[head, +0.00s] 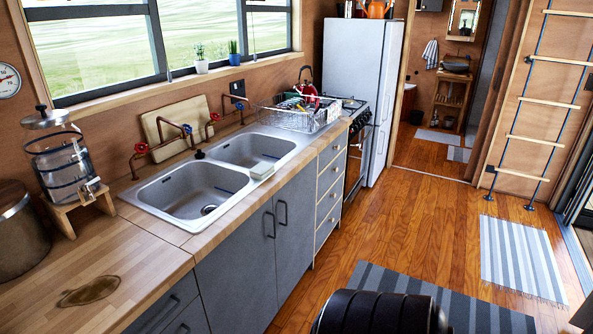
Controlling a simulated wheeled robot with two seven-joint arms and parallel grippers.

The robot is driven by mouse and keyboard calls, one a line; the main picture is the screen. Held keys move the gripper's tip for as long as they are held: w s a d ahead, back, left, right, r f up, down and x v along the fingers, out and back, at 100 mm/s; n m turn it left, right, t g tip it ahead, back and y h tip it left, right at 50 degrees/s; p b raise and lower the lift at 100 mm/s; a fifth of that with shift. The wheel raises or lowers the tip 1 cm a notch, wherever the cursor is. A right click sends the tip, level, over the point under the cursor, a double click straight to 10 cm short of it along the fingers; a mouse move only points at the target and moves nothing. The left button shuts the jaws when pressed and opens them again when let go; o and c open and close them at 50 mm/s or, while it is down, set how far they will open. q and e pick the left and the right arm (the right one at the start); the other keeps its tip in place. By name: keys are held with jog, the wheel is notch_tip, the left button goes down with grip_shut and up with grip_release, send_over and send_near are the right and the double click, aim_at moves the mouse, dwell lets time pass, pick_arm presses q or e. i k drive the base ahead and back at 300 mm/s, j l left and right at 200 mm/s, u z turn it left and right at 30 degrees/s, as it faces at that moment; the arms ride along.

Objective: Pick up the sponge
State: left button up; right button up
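A small pale block that looks like the sponge (262,170) lies on the front rim of the double sink (143,199), beside the right basin. It is small in the head view, so its details are hard to tell. Neither of my grippers is in view.
The wooden counter (135,262) runs along the window wall, with a brown stain on it. A dish rack (297,112), a glass dispenser (62,160) and a cutting board (176,121) stand on it. Grey cabinets (236,262) are below. The wooden floor (414,215) is mostly clear, with striped rugs (520,258).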

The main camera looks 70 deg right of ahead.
aim_at(263, 169)
jog(key=z, duration=1.95)
jog(key=i+l+u, duration=0.25)
jog(key=u, duration=0.2)
jog(key=i+l+u, duration=0.2)
jog(key=l+u, duration=0.25)
